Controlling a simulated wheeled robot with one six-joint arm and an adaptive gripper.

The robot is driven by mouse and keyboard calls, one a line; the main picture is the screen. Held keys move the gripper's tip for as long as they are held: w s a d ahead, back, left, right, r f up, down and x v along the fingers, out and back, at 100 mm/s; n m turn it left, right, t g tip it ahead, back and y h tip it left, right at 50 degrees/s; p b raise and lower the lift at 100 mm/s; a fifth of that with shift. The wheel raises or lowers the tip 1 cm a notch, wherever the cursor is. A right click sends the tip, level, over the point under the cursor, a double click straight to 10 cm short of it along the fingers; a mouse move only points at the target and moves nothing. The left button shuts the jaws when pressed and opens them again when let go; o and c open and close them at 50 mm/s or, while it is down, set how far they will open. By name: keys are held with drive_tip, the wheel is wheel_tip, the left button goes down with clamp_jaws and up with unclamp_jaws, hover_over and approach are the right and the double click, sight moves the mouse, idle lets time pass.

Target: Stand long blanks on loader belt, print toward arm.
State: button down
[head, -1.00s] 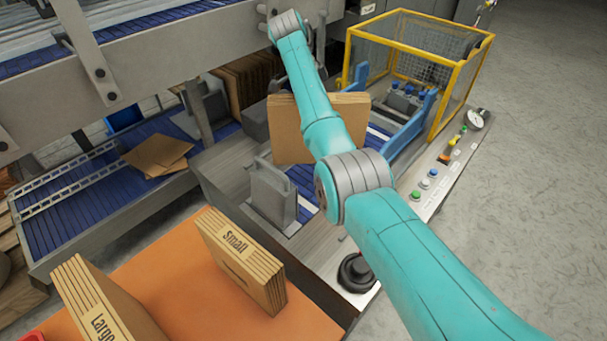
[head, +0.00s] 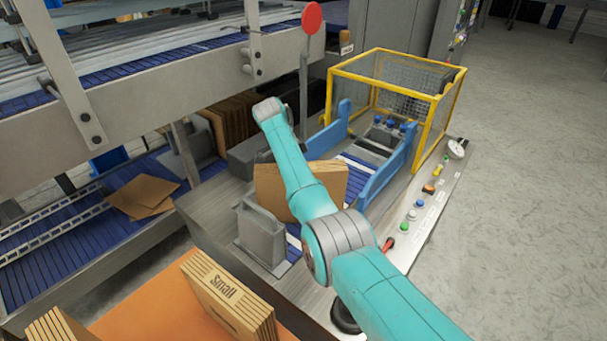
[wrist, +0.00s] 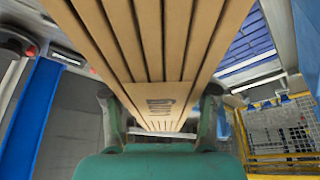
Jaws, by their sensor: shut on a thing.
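My gripper (wrist: 160,117) is shut on a stack of brown cardboard blanks (wrist: 165,35), with a finger on each side of it. The stack's layered edges run up the wrist view, and a dark print mark shows near the fingers. In the head view, the held stack (head: 335,180) shows behind my teal arm, upright over the near end of the blue loader belt (head: 357,176). My arm hides the gripper and part of the stack there. I cannot tell whether the stack touches the belt, or which way its printed face points.
Blue side guides (head: 397,160) flank the belt, with a yellow-framed cage (head: 400,95) beyond. A grey upright block (head: 262,235) stands left of the held stack. An orange surface (head: 150,312) carries stacks marked Small (head: 228,300) and Large (head: 55,327). Floor at right is clear.

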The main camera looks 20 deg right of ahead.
drive_tip(key=shift+c, duration=1.6)
unclamp_jaws()
drive_tip(key=v, duration=1.2)
